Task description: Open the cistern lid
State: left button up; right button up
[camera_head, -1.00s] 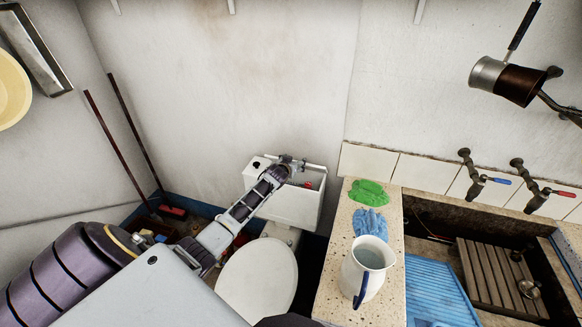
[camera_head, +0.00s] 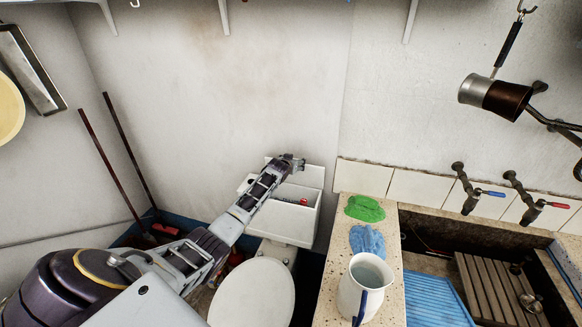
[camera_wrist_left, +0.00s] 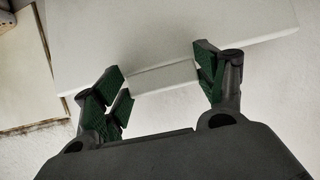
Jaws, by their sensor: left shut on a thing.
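The white cistern (camera_head: 289,217) stands against the back wall behind the toilet, its top open and a small red part (camera_head: 303,201) showing inside. The white cistern lid (camera_head: 315,177) is tilted up at the cistern's back, near the wall. My left gripper (camera_head: 294,163) is at the lid's upper part, and the arm hides some of the lid. In the left wrist view my left gripper (camera_wrist_left: 160,78) has its fingers at both ends of a small white block on the lid (camera_wrist_left: 170,30), shut on it. My right gripper is out of view.
The toilet's closed white seat cover (camera_head: 253,293) is below the arm. To the right, a speckled stone ledge (camera_head: 331,255) holds a green cloth (camera_head: 364,208), a blue cloth (camera_head: 367,240) and a white jug (camera_head: 362,287). Two long-handled tools (camera_head: 124,155) lean at the left.

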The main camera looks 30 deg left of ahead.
pick_arm(q)
jog(key=shift+w+a+g, duration=0.25)
jog(key=shift+w+g, duration=0.35)
jog(key=shift+w, duration=0.05)
jog(key=o, duration=1.2)
jog(key=shift+o, duration=1.3)
jog(key=shift+w+a, duration=0.1)
jog(key=shift+w, duration=0.05)
jog(key=shift+r, duration=0.15)
jog(key=shift+s, duration=0.2)
jog(key=v, duration=1.1)
jog(key=shift+s+r, duration=0.2)
jog(key=shift+s, duration=0.05)
